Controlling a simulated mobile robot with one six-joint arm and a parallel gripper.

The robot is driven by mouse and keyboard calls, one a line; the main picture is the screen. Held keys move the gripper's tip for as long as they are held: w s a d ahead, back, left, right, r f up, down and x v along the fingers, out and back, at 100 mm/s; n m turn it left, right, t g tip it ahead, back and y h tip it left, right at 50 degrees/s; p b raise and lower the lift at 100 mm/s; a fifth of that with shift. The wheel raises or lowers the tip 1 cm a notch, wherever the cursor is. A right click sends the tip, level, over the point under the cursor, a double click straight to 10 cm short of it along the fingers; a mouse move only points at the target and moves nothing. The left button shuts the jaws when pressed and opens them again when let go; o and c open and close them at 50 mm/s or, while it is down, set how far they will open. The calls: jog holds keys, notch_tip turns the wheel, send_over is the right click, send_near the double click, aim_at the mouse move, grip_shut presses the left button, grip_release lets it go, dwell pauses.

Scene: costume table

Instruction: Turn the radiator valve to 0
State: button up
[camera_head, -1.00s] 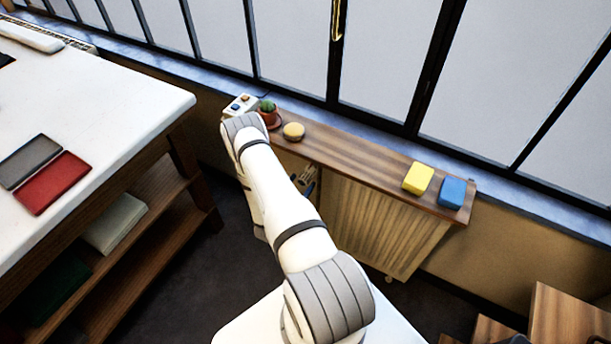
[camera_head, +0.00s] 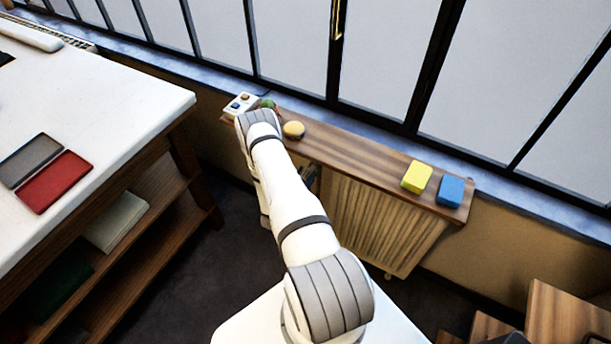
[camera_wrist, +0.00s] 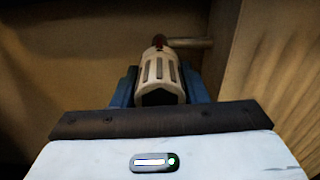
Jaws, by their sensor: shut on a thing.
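The radiator valve (camera_wrist: 160,78) is a cream ribbed knob with dark slots and a red band at its far end, in the middle of the wrist view. A metal pipe runs from it to the right. My gripper (camera_wrist: 160,88) is shut on the knob, with a blue finger on each side of it. I cannot read any number on the knob. In the head view the arm hides the valve, and only a small part of the gripper (camera_head: 312,180) shows beside the radiator (camera_head: 375,225).
Above the radiator is a wooden shelf (camera_head: 350,157) with a button box (camera_head: 241,103), a partly hidden plant (camera_head: 268,104), a round tan object (camera_head: 294,130), a yellow block (camera_head: 417,177) and a blue block (camera_head: 451,191). A white-topped table (camera_head: 100,110) stands left.

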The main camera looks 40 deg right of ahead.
jog(key=shift+c, duration=1)
jog(key=shift+b, duration=0.35)
